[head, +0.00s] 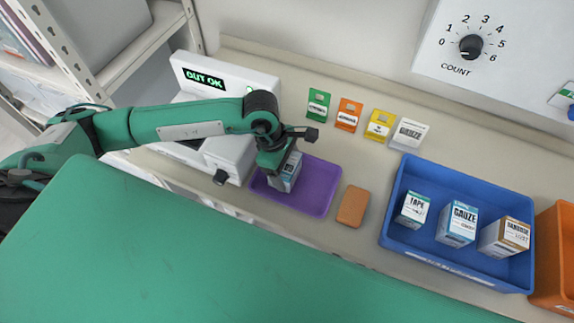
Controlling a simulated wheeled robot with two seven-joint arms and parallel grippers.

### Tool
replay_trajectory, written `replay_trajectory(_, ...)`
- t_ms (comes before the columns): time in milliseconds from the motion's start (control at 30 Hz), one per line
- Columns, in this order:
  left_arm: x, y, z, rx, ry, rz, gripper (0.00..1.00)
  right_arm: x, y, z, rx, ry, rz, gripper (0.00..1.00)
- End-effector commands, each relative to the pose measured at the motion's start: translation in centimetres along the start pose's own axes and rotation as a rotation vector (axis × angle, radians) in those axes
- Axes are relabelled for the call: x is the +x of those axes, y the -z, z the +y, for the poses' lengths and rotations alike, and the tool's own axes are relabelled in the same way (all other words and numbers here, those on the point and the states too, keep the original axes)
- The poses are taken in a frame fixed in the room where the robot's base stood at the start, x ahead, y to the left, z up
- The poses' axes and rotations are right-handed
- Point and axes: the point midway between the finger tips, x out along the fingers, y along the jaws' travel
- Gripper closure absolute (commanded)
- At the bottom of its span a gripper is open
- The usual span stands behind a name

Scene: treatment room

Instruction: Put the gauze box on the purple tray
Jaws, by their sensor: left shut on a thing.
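My left gripper (278,163) is shut on a pale blue and white box (288,174) over the purple tray (317,188). The box looks like the gauze box in the bin, but its label is too small and covered to read. The gripper hides part of it. I cannot tell whether its base touches the tray. Another gauze box (458,224) stands in the blue bin (400,238), between a tape box (413,208) and a bandage box (506,237). My right gripper is not in view.
An orange-brown block (353,206) lies just right of the tray. A white machine (228,75) with a lit display stands behind my left arm. Several coloured cards, one a gauze card (409,134), stand along the back. An orange bin (555,255) is at the right edge.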

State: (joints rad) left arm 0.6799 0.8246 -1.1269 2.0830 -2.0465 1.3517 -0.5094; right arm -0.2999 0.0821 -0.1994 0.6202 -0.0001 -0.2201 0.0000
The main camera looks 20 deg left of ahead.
Motion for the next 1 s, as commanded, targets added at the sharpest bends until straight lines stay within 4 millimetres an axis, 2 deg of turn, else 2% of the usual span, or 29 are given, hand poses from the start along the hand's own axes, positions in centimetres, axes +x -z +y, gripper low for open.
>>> replay_trajectory(200,0.4,0.1,0.0,0.0,0.0,0.0,0.53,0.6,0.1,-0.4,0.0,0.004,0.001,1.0)
replay_trajectory(233,0.3,0.1,0.0,0.0,0.0,0.0,0.2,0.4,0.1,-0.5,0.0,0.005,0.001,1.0)
replay_trajectory(300,0.2,0.1,0.0,0.0,0.0,0.0,0.06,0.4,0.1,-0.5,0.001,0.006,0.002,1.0)
replay_trajectory(333,0.2,0.1,0.0,0.0,0.0,0.0,0.04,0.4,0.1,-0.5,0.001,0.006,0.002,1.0)
replay_trajectory(733,-0.3,-0.1,0.0,0.0,0.0,0.0,0.04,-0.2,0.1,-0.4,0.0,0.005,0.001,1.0)
replay_trajectory(767,-0.5,0.0,0.1,0.0,-0.003,0.0,0.04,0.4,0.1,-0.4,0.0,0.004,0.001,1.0)
replay_trajectory(1000,-5.5,0.1,0.1,0.002,-0.006,0.0,0.04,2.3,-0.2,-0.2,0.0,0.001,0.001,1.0)
